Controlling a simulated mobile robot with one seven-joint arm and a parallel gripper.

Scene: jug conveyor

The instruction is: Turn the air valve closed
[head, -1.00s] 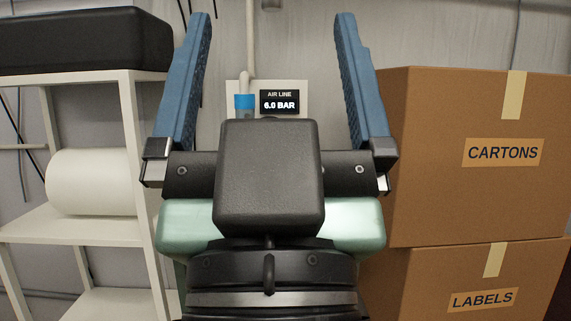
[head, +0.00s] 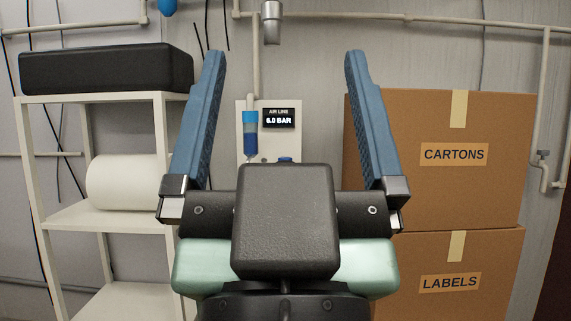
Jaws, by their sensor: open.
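My gripper (head: 284,115) is open, its two blue fingers wide apart and pointing up at the wall, with nothing between them. Beyond it, between the fingers in the picture, is the air line panel (head: 241,130) on the wall. Its display (head: 279,118) reads "AIR LINE 6.0 BAR". A blue-topped filter bowl (head: 250,135) hangs at the panel's left. A small blue part (head: 286,159) shows just above my gripper's body; I cannot tell whether it is the air valve's handle. My gripper hides the lower part of the panel.
At left stands a white shelf (head: 95,98) with a black case (head: 105,69) on top and a white roll (head: 128,182) below. At right, a CARTONS box (head: 445,190) is stacked on a LABELS box (head: 450,300). Pipes (head: 400,17) run along the wall above.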

